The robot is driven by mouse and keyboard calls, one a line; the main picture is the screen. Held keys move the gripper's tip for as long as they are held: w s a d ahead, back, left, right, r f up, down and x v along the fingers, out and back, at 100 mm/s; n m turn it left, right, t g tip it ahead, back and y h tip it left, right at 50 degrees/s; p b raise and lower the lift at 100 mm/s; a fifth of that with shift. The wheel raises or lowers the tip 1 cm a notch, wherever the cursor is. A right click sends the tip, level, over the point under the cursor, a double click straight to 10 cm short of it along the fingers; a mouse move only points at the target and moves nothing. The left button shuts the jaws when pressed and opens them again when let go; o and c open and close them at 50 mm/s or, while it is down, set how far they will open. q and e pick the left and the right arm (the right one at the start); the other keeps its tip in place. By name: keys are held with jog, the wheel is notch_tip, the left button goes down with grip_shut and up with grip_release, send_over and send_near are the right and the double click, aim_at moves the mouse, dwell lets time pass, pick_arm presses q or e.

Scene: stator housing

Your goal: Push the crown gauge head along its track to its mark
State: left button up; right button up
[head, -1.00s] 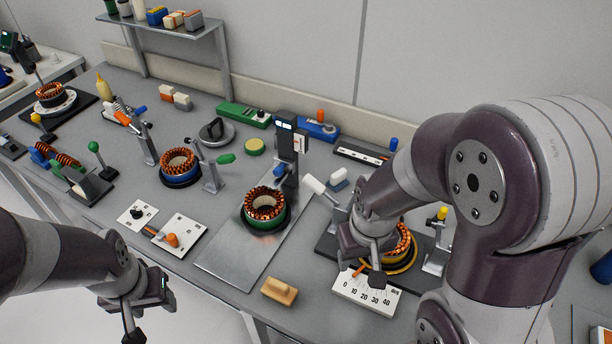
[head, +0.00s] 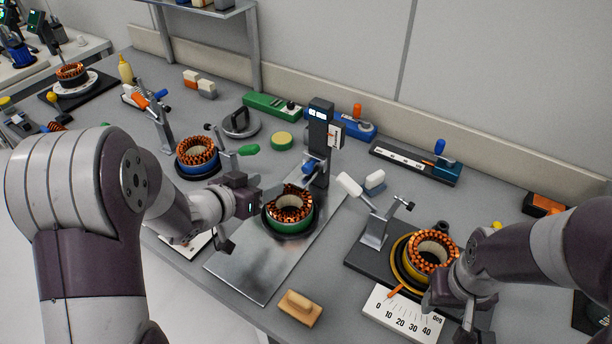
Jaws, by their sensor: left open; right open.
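A dark upright gauge column (head: 319,125) with a small lit display and a white scale stands at the rear of a steel plate (head: 245,265). A blue part (head: 312,166) is low on its front, just behind a green-ringed stator (head: 289,212) with copper windings. I cannot tell exactly which part is the crown gauge head. My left gripper (head: 258,202) is open, just left of that stator and in front of the column. My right gripper (head: 452,304) is open beside the degree dial (head: 402,318), in front of a yellow-ringed stator (head: 432,252); its fingers are partly hidden.
A white-tipped clamp (head: 374,228) stands right of the plate. A blue-ringed stator (head: 197,158) and a green-handled clamp (head: 240,151) are to the left. A slide with a white scale (head: 400,158) lies at the back right. A wooden block (head: 299,307) is in front.

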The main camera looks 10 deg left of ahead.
aim_at(305, 170)
jog(key=shift+f, duration=0.2)
pick_arm(q)
jog(key=shift+h, duration=0.3)
jog(key=x, duration=1.2)
jog(key=shift+w+d+r, duration=0.1)
jog(key=shift+w+d, duration=0.2)
jog(key=shift+d, duration=0.15)
pick_arm(e)
jog(key=shift+f, duration=0.2)
pick_arm(q)
grip_shut()
notch_tip(305, 170, up, 8)
jog(key=p, duration=0.6)
jog(key=shift+c, duration=1.8)
grip_release()
jog(key=shift+w, duration=0.1)
jog(key=o, duration=0.4)
jog(key=shift+c, duration=0.2)
pick_arm(e)
notch_tip(305, 170, up, 7)
jog(key=shift+f, duration=0.15)
